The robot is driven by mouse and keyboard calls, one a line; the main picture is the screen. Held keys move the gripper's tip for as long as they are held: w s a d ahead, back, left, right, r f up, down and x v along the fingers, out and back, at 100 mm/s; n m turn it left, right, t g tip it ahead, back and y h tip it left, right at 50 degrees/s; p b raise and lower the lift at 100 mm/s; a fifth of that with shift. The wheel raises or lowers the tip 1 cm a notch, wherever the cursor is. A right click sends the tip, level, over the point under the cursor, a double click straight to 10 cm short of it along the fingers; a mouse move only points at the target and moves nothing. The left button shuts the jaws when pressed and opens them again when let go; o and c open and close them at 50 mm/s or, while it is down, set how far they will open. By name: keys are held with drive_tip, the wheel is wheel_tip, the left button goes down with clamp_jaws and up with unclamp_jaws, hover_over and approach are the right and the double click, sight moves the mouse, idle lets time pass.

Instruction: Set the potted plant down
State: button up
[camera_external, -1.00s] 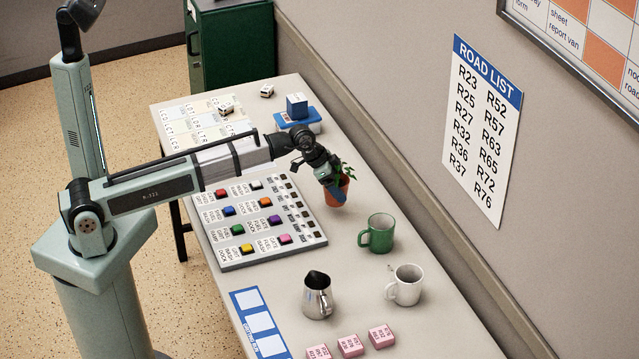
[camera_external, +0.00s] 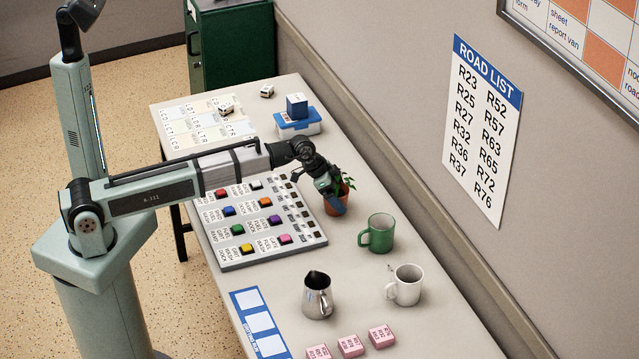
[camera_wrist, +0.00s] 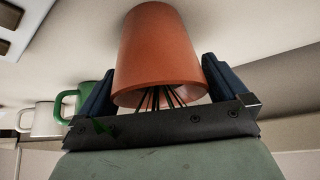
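The potted plant is a terracotta pot (camera_external: 347,194) with green leaves (camera_external: 346,180), upright at the wall side of the button panel. My gripper (camera_external: 335,201) is shut on the pot, one blue finger hiding part of it in the outside view. In the wrist view the orange pot (camera_wrist: 160,50) appears inverted between the two blue fingers (camera_wrist: 160,88), its rim towards the palm and dark stems below it. The pot is at or just above the table; I cannot tell whether its base touches.
A green mug (camera_external: 381,235), a white mug (camera_external: 407,284) and a metal jug (camera_external: 317,295) stand nearer the camera. The button panel (camera_external: 248,258) lies left of the pot. A blue-and-white box (camera_external: 303,125) is behind. Pink blocks (camera_external: 349,346) sit at the front.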

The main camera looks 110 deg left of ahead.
drive_tip(key=v, duration=1.2)
drive_tip(key=shift+r, duration=0.25)
drive_tip(key=shift+w, duration=0.1)
